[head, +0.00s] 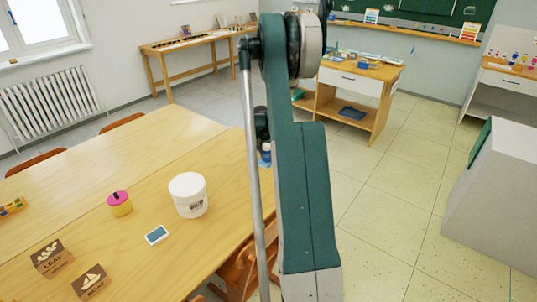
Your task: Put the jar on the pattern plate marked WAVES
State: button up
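A small yellow jar (120,208) with a pink lid stands upright on the wooden table. A larger white tub (188,196) with a dark printed label stands to its right. I cannot tell for sure which of the two is the task's jar. Two brown pattern pieces lie near the front: one (51,258) reads LEAF, and the other (90,282) shows a sailboat with blurred lettering. I see no plate marked WAVES. My arm rises through the middle of the view, and my gripper's fingers do not show.
The wooden table (150,150) has clear room at its back. A blue-and-white card (157,235) lies on it, and a paint set (12,206) is at the left edge. A chair (240,272) stands at the table's right side. A grey cabinet (488,200) stands far right.

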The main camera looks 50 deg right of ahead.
aim_at(266, 153)
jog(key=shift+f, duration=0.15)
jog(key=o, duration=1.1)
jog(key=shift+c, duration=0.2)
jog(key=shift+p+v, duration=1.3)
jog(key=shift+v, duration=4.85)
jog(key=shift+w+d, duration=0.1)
